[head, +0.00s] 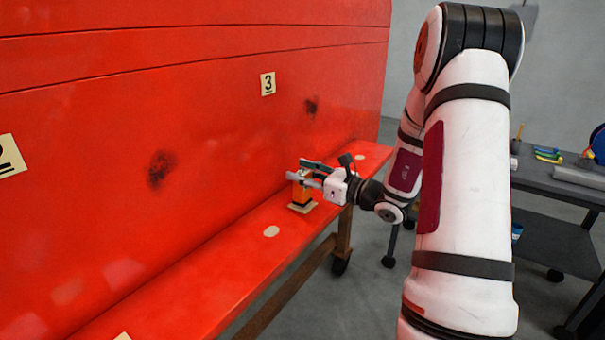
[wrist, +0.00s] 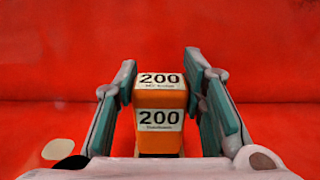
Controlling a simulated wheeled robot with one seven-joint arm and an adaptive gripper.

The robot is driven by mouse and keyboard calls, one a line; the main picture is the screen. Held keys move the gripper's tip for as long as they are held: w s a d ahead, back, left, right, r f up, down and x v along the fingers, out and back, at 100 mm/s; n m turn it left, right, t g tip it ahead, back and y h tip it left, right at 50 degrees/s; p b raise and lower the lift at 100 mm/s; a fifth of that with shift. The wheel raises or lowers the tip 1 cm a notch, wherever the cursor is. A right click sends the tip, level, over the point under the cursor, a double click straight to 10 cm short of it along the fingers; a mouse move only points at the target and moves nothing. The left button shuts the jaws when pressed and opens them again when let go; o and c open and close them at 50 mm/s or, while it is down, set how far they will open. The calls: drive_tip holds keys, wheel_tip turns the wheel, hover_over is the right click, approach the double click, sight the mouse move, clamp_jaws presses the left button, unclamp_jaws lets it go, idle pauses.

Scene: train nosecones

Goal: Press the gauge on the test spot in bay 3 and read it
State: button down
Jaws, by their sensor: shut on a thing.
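The gauge is a small orange block with white labels, held upright at the red ledge (head: 215,270) in the head view. In the wrist view the gauge (wrist: 160,100) shows "200" on its top and on its near face; the small print under the numbers is too blurred to read. My gripper (head: 303,172) is shut on it, with one green-padded finger on each side. A pale flat square (head: 303,208) lies right under the gauge; I cannot tell whether they touch. The bay 3 label (head: 267,83) is on the red panel above. Pale round spots (head: 271,231) lie on the ledge nearby.
Dark smudges (head: 160,168) mark the red panel (head: 210,130) left and right of the label. A partly cut-off label (head: 9,155) is at the left edge. A grey bench (head: 560,180) with tools stands at the right.

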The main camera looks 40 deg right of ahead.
drive_tip(key=shift+f+b, duration=0.3)
drive_tip(key=shift+f, duration=0.25)
idle(1.1)
drive_tip(key=shift+r, duration=0.1)
drive_tip(key=shift+r+p, duration=1.75)
drive_tip(key=shift+r, duration=1.75)
